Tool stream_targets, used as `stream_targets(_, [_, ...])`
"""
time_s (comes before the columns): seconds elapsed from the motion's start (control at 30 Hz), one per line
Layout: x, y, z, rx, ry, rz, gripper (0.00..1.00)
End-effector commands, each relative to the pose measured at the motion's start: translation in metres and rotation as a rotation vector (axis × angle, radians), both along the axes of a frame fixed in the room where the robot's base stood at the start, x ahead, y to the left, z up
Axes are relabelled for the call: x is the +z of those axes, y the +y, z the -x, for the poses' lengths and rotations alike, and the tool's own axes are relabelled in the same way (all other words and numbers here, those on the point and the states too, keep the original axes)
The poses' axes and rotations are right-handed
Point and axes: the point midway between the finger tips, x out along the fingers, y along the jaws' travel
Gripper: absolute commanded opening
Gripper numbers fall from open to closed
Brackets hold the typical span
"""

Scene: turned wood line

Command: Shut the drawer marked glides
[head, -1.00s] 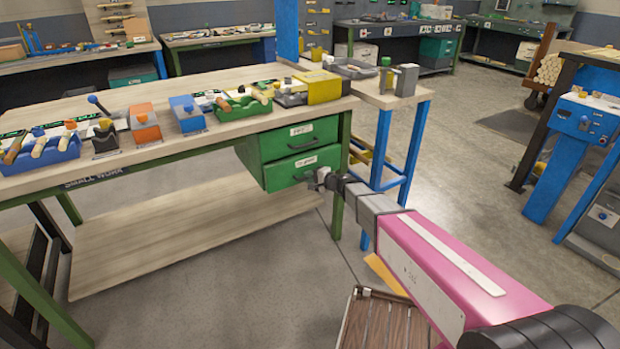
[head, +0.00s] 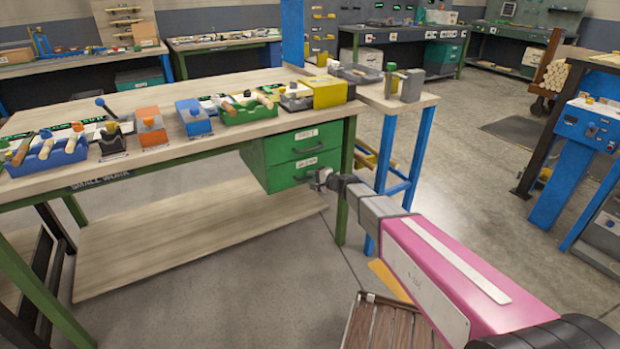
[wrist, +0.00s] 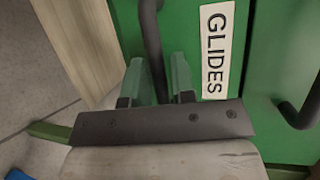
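The green drawer marked GLIDES (head: 284,177) is the lower of two in the unit under the workbench. Its white label (wrist: 217,50) reads clearly in the wrist view. How far the drawer stands out is hard to tell. Its dark bar handle (wrist: 151,30) runs between the two fingers of my gripper (wrist: 159,80), which are apart on either side of it; firm contact on both sides does not show. In the head view my gripper (head: 322,179) is at the lower drawer's front, and it partly hides the handle.
The upper green drawer (head: 277,151) is just above; its handle (wrist: 300,115) shows in the wrist view. The workbench (head: 150,163) holds several bins and boxes. A blue-legged side table (head: 420,103) stands close on the right. Open floor (head: 470,190) lies further right.

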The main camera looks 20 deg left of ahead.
Motion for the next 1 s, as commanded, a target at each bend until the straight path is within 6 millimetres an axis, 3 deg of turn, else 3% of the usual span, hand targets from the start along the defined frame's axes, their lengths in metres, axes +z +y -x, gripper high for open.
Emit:
stream_targets(0.3, [0.012,-0.059,0.022,-0.002,0.0,0.001,0.24])
stream_targets(0.5, [0.016,-0.083,0.03,-0.001,0.0,0.001,0.24])
stream_targets(1.0, [0.017,-0.092,0.032,0.001,-0.002,0.004,0.24])
